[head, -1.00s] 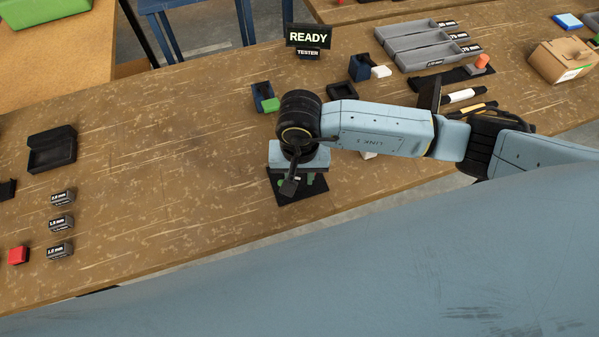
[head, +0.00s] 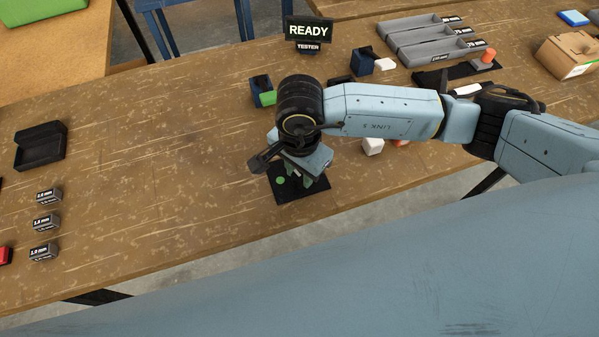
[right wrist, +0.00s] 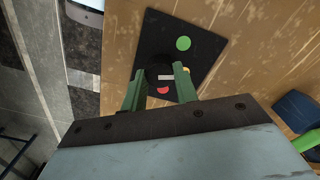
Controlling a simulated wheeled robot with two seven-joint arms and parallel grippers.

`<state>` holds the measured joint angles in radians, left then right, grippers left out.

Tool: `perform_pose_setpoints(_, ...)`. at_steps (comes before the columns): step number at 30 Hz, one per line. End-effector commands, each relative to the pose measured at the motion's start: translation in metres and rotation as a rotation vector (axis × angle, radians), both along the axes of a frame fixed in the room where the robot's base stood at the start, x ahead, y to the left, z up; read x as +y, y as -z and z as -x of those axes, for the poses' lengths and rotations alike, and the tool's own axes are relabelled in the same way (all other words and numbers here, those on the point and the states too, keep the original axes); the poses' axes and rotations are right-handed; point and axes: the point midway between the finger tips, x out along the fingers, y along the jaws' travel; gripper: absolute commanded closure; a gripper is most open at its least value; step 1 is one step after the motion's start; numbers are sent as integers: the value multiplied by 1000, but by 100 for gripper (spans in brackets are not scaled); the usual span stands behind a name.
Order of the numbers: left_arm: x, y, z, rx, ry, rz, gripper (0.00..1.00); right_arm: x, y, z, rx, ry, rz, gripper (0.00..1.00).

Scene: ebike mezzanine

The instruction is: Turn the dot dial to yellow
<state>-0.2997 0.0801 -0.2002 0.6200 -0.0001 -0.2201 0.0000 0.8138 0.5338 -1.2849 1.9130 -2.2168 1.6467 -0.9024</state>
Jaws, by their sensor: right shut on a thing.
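The dot dial's black square plate (head: 284,194) lies on the wooden bench under my right gripper (head: 303,178). A green dot (head: 281,180) shows at its left side, and the same green dot (right wrist: 183,43) is clear in the right wrist view. The black round dial knob (right wrist: 158,71), with a white mark (right wrist: 166,78), sits between the two green fingers of my right gripper (right wrist: 160,70), which is shut on it. A red dot (right wrist: 163,90) shows beside the knob, partly covered. My left gripper is not in view.
A sign reading READY (head: 308,30) stands at the back. A blue and green block (head: 262,92) and a white block (head: 373,146) are near my right arm. Grey trays (head: 430,40) lie at the back right.

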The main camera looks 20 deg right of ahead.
Motion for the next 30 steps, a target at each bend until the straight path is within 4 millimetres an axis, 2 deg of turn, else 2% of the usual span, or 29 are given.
perform_pose_setpoints(12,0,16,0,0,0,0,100,0,0,-1,-2,271,1,93)
perform_pose_setpoints(30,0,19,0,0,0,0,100,-1,-1,-1,-2,349,2,93)
